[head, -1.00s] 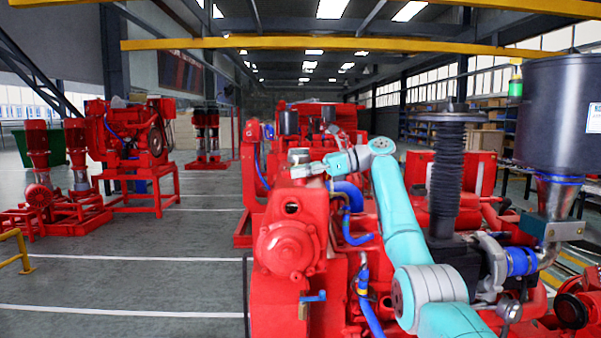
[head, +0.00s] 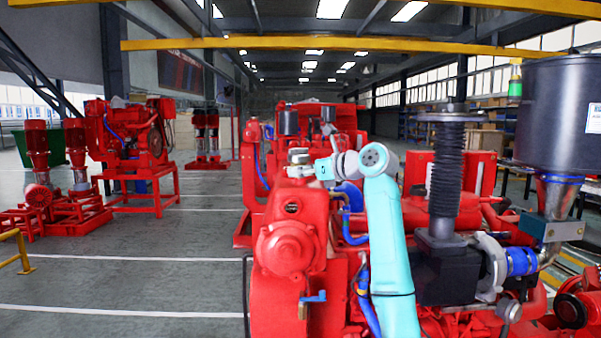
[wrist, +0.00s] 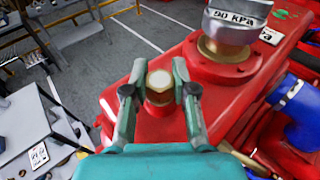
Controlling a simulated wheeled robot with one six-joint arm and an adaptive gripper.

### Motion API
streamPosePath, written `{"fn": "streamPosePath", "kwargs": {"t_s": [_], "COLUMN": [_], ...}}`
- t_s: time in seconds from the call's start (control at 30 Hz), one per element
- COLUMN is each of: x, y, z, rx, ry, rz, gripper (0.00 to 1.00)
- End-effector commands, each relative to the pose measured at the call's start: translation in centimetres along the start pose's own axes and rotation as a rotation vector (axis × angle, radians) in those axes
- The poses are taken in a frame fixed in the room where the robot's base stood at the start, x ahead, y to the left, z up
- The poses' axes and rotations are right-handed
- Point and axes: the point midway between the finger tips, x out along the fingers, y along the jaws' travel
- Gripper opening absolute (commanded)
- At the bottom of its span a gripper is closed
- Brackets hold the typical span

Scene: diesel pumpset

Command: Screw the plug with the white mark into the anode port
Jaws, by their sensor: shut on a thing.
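In the wrist view, a brass plug (wrist: 159,80) with a pale, whitish top face sits between the fingertips of my gripper (wrist: 159,91), which is shut on it. Below the plug is a red boss (wrist: 154,108) on the red engine housing. The plug hides whatever opening lies under it, and I cannot tell how deep the plug sits or whether its thread is engaged. In the head view, my gripper (head: 312,171) is at the top of the red engine, close to the metal filler cap (head: 299,156); the plug is too small to make out there.
The filler cap marked 90 kPa (wrist: 229,20) stands on a red flange right of my gripper in the wrist view. A blue hose (wrist: 300,108) is at the right. A table (wrist: 35,125) with small parts stands below left.

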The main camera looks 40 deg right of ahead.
Motion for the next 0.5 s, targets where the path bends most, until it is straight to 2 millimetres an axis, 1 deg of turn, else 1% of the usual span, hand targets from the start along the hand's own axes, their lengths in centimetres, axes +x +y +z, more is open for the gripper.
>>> {"fn": "streamPosePath", "kwargs": {"t_s": [0.13, 0.4, 0.5], "x": [0.21, 0.23, 0.18], "y": [0.08, 0.12, 0.02], "z": [-0.30, -0.28, -0.28], "rx": [0.010, 0.050, 0.059], "ry": [0.008, 0.007, 0.008], "rz": [-0.026, -0.228, -0.269], "gripper": [0.00, 0.00, 0.00]}}
